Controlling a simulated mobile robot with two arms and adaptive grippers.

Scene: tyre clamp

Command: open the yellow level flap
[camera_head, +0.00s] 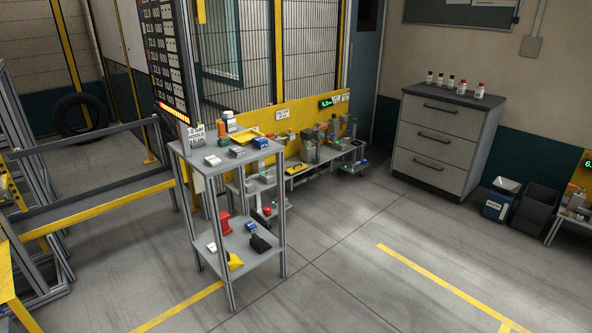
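No yellow flap can be made out for certain at this distance. A flat yellow piece (237,152) lies on the top shelf of the grey metal rack (190,159) left of centre. A small yellow part (297,169) sits on the low workbench behind the rack. Another yellow piece (235,261) rests on the rack's lower shelf. I cannot tell which of these, if any, is the level flap or whether it is open. Neither of my grippers is in view.
A grey drawer cabinet (446,142) with several small bottles stands at the back right, beside bins (499,201). A metal frame (95,208) fills the left side, with a tyre (80,117) behind it. The floor in the middle and right foreground is clear.

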